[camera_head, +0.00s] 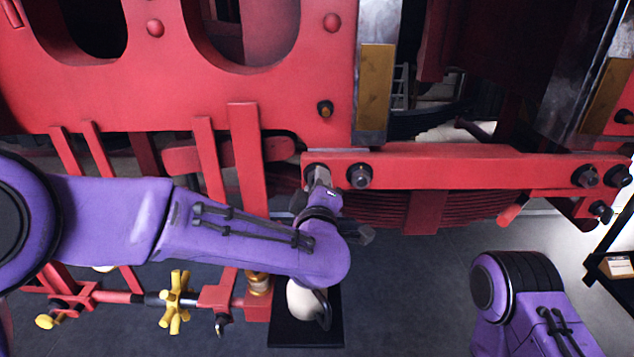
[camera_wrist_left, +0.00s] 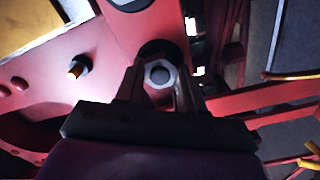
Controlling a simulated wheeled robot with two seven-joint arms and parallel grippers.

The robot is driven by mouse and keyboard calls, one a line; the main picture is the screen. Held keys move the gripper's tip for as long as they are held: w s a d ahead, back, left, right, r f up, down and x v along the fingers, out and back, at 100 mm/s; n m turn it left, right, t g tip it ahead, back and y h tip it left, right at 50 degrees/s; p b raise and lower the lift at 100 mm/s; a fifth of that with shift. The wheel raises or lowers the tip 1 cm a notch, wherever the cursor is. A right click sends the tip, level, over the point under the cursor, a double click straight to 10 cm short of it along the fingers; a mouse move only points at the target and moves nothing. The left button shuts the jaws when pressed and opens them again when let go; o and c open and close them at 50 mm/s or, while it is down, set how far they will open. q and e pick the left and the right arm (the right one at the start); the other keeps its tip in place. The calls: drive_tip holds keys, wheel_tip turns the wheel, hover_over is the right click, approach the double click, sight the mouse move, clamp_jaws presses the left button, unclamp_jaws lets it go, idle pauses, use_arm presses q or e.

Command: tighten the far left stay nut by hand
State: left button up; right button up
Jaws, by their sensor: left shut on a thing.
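The far left stay nut (camera_wrist_left: 159,73) sits between my left gripper's two fingers in the left wrist view, its hexagonal outline and round bolt end facing the camera. My left gripper (camera_head: 321,180) is shut on it at the left end of the red stay bar (camera_head: 470,170). In the head view the gripper hides most of this nut. A second dark nut (camera_head: 359,176) is just right of the gripper, apart from it. My right arm shows at the lower right, but its gripper is out of view.
Two more dark nuts, one of them here (camera_head: 586,176), sit at the bar's right end. A red frame plate (camera_head: 180,100) rises above left. Red rods and a yellow handwheel (camera_head: 175,301) lie below my left arm. Grey floor (camera_head: 410,290) is clear between my arms.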

use_arm(q)
drive_tip(key=shift+f, duration=0.15)
idle(0.4)
drive_tip(key=o, duration=1)
drive_tip(key=shift+o, duration=0.2)
drive_tip(key=shift+s, duration=0.1)
drive_tip(key=s+b, duration=0.3)
drive_tip(key=s, duration=0.7)
drive_tip(key=shift+s+b, duration=0.25)
drive_tip(key=shift+b, duration=0.1)
drive_tip(key=shift+a, duration=0.1)
